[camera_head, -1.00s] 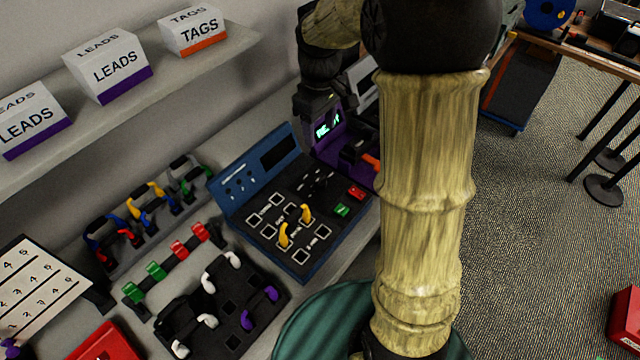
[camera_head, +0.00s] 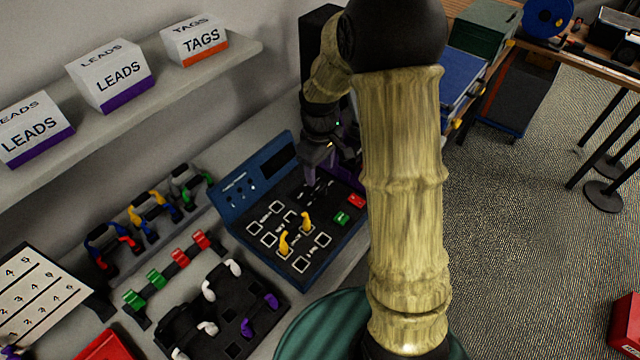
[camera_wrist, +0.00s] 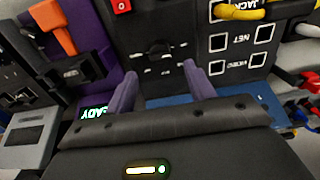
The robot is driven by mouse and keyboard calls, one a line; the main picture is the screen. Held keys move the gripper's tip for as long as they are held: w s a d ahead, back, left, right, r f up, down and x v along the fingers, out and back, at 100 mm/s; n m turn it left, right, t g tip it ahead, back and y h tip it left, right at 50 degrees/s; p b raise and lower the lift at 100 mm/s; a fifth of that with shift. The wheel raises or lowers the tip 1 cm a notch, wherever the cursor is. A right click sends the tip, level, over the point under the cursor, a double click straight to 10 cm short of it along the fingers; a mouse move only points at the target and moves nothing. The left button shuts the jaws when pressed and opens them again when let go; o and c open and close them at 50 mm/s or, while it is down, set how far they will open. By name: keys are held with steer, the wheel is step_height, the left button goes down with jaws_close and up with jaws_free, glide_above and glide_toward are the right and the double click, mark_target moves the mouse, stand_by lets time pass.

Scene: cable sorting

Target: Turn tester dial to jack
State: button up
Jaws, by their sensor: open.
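The tester (camera_head: 232,219) is a blue case with a black panel on the counter, lid raised. Its black dial (camera_wrist: 160,47), with white marks around it, shows in the wrist view; which mark it points at I cannot tell. In the head view my gripper hides much of the dial area. The label JACK (camera_wrist: 238,4) sits partly cut off beside a yellow lead (camera_wrist: 243,14), away from the dial. My gripper (camera_wrist: 160,72) is open and empty, its two purple fingers pointing at the panel on either side of the dial's near edge. It also shows above the panel (camera_head: 318,172).
A purple device (camera_wrist: 90,75) with a lit screen and an orange lever stands beside the tester. Red (camera_head: 356,201) and green (camera_head: 341,218) buttons are on the panel. Yellow leads (camera_head: 306,221) rise from its sockets. A rack of coloured leads (camera_head: 150,205) stands left. A shelf (camera_head: 225,62) overhangs behind.

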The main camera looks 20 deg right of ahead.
mark_target(320, 186)
step_height(320, 186, down, 7)
stand_by(0.3)
steer(key=c, duration=1)
